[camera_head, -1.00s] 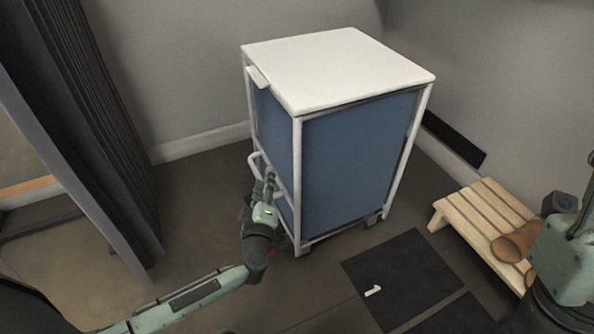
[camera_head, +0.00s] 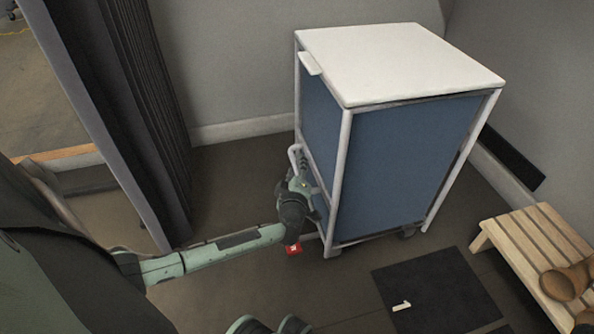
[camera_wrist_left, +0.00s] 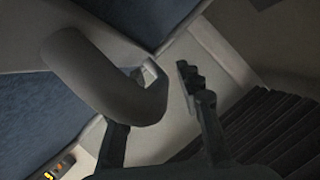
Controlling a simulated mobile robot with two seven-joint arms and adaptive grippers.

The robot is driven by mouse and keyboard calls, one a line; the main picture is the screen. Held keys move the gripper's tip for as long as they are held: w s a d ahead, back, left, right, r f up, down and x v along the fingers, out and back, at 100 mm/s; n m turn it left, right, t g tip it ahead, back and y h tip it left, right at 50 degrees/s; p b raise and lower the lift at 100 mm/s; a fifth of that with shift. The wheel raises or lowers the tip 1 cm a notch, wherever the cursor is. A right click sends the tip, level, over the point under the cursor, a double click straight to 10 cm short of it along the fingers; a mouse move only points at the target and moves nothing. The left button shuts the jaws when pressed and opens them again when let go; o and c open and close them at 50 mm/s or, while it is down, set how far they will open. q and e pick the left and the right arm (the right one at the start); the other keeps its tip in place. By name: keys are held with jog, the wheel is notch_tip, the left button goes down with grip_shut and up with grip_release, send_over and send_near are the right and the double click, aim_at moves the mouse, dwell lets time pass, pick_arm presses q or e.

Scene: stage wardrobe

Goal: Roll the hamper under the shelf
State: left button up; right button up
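The hamper (camera_head: 405,165) is a tall blue box in a white frame with a white lid (camera_head: 400,60), upright on casters. A white loop handle (camera_head: 294,153) sticks out of its left side. My left gripper (camera_head: 302,172) is at this handle. In the left wrist view the handle (camera_wrist_left: 95,75) is a thick curved tube close in front of the camera. The fingers of my left gripper (camera_wrist_left: 160,112) stand apart there, with a gap between them. The handle covers part of one finger, so contact is hard to tell. I see no shelf over the hamper.
A dark curtain (camera_head: 150,110) hangs at the left. A slatted wooden bench (camera_head: 535,235) with brown shoes (camera_head: 565,280) stands at the right. A dark mat (camera_head: 435,290) with a white mark lies in front of the hamper. Walls close the back; some floor is free beside the curtain.

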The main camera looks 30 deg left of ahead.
pick_arm(q)
grip_shut()
dwell(0.3)
